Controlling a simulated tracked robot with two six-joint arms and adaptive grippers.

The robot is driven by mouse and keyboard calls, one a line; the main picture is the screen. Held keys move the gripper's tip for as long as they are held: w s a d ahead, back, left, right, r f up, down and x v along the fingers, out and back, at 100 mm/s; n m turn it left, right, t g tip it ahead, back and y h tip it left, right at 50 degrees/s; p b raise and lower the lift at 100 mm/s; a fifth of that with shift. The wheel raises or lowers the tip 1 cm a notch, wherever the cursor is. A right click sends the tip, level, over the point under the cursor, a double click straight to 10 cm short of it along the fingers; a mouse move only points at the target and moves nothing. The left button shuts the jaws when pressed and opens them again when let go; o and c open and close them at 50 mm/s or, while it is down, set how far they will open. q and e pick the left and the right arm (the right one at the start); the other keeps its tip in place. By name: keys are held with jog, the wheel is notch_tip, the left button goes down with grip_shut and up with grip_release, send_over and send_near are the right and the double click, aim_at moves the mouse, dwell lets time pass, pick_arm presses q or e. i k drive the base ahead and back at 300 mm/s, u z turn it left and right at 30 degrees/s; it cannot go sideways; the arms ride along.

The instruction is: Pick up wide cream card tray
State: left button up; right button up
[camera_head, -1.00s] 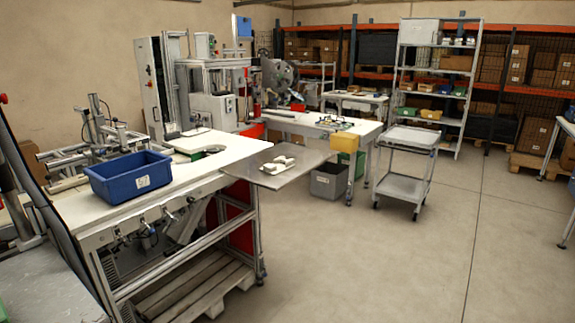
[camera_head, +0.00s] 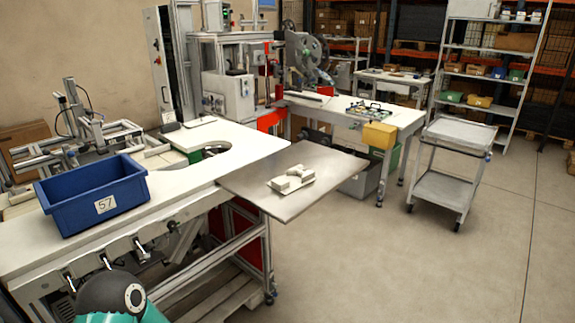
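A small cream tray-like thing (camera_head: 274,186) lies on a grey metal shelf plate (camera_head: 240,186) that juts out from the white workbench. Pale cream pieces (camera_head: 297,171) rest on it; they look much the same colour, so I cannot tell their exact shape or number. It appears to be the wide cream card tray. A dark and teal joint of my own arm shows at the bottom left, well short of the plate. Neither of my grippers is in view, and nothing touches the tray.
A blue bin (camera_head: 95,205) marked 57 stands on the left of the white workbench (camera_head: 190,185). A yellow box (camera_head: 379,135) and a wheeled grey cart (camera_head: 450,165) stand beyond the plate. The floor right of the plate is clear.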

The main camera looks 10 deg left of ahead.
aim_at(296, 178)
jog(key=u, duration=0.25)
jog(key=i, duration=0.85)
jog(key=u, duration=0.4)
